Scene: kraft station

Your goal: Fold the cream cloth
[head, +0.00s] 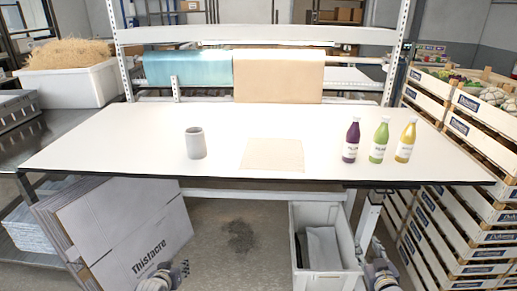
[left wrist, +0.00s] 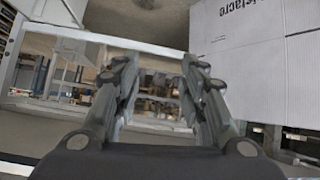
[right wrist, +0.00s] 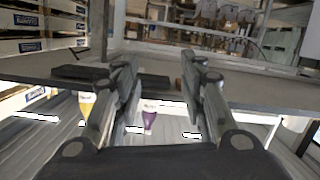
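The cream cloth (head: 272,155) lies flat on the white table top, near its front edge and right of the middle. It looks like a smooth, pale square. The cloth is not recognisable in either wrist view.
A grey cup (head: 195,143) stands left of the cloth. A purple bottle (head: 351,142), a green bottle (head: 379,143) and a yellow bottle (head: 405,143) stand to its right. The table (head: 100,140) is otherwise clear. Cardboard (head: 130,230) and a grey bin (head: 350,255) sit below. Crates (head: 480,160) stand right.

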